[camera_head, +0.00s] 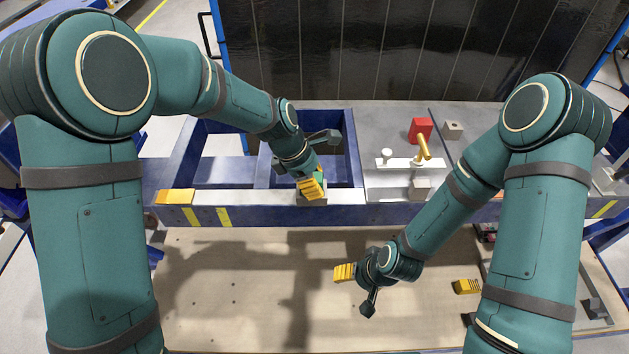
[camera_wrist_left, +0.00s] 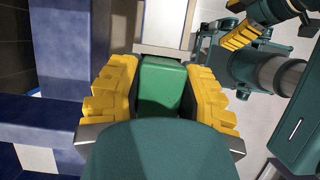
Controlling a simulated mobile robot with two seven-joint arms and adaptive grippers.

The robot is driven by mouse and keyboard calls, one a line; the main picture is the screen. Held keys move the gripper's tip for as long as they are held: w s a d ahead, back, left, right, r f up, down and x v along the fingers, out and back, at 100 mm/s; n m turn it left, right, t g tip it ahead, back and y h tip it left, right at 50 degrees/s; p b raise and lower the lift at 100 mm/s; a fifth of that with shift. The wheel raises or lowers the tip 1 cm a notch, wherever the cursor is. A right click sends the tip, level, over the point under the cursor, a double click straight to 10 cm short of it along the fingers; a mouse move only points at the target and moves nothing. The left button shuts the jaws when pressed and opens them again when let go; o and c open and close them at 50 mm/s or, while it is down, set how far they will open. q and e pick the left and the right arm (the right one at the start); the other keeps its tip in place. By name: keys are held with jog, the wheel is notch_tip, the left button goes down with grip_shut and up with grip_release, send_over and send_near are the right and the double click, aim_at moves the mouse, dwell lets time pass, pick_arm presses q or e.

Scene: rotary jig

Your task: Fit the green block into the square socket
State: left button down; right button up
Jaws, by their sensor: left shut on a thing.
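My left gripper (camera_head: 312,188) is over the front rail of the blue frame, its yellow fingers pointing down. In the left wrist view the left gripper (camera_wrist_left: 160,95) is shut on the green block (camera_wrist_left: 162,88), one yellow pad on each side. In the head view the fingers hide most of the block. A small grey block-shaped part (camera_head: 313,200) sits on the rail just under the fingertips. I cannot make out a square socket opening, or whether the green block touches this part. My right gripper (camera_head: 345,273) is lower, above the wooden board; its finger opening is unclear.
A grey plate to the right bears a red block (camera_head: 420,129), a small grey block (camera_head: 453,130) and a white fixture with a gold handle (camera_head: 423,147). A yellow part (camera_head: 467,286) lies at right. The board's left half (camera_head: 220,270) is clear.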

pick_arm(q)
jog(key=c, duration=0.7)
grip_release()
jog(key=shift+f, duration=0.15)
jog(key=shift+a+r, duration=0.1)
jog(key=shift+r, duration=0.4)
jog(key=p+v, duration=0.1)
jog(key=v, duration=1)
jog(key=shift+a+r, duration=0.1)
jog(key=shift+r, duration=0.15)
